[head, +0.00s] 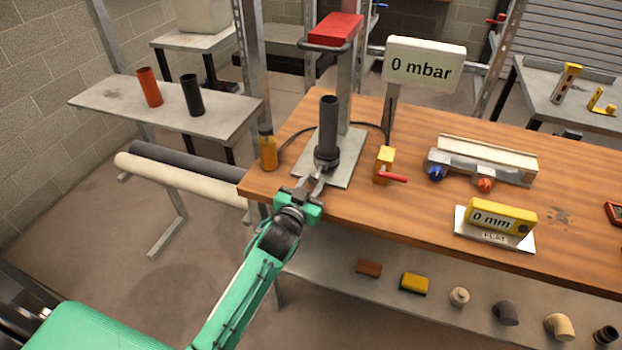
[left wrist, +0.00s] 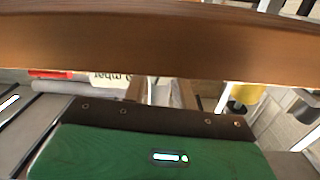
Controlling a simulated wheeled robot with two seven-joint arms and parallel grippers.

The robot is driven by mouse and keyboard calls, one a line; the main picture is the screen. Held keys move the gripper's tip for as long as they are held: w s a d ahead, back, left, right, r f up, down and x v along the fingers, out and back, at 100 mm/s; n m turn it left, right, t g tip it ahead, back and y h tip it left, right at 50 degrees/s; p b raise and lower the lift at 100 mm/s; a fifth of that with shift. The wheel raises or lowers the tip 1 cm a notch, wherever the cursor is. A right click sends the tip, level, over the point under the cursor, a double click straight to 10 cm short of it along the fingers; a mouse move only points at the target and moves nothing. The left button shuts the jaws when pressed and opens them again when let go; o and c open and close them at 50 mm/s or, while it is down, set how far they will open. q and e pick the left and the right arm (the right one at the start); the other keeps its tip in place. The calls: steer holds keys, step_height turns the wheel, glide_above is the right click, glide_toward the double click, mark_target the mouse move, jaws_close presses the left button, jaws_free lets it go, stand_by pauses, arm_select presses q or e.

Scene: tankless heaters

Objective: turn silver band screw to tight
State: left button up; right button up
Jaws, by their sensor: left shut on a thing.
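A dark upright pipe (head: 328,125) stands in a dark collar (head: 326,158) on a grey plate (head: 345,170) on the bench. My left gripper (head: 312,184) is at the front of the collar, low over the bench's left end, and is shut on a small silver piece there, apparently the silver band screw. The fingers mostly hide the screw, so I cannot tell how far it is turned. In the left wrist view I see the green gripper body (left wrist: 150,155) and the brown bench edge (left wrist: 150,45), but no screw. My right gripper is out of view.
An orange bottle (head: 268,150) stands left of the plate, and a yellow valve with red handle (head: 385,165) stands right. A sign (head: 425,62) reads "0 mbar"; a yellow gauge (head: 502,217) reads "0 mm". A red-topped post (head: 332,30) rises behind the pipe.

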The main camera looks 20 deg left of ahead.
arm_select(q)
steer(key=m+p, duration=0.2)
steer(key=m, duration=0.2)
steer(key=shift+d+r, duration=0.1)
steer(key=m+p, duration=0.1)
steer(key=m, duration=0.3)
steer(key=shift+m+p, duration=0.3)
steer(key=shift+m, duration=0.5)
steer(key=shift+d+m+y, duration=0.1)
steer(key=shift+m+y, duration=0.2)
steer(key=shift+m, duration=0.6)
steer(key=m+p, duration=0.1)
steer(key=m, duration=0.3)
steer(key=shift+f, duration=0.2)
steer(key=shift+m, duration=1.1)
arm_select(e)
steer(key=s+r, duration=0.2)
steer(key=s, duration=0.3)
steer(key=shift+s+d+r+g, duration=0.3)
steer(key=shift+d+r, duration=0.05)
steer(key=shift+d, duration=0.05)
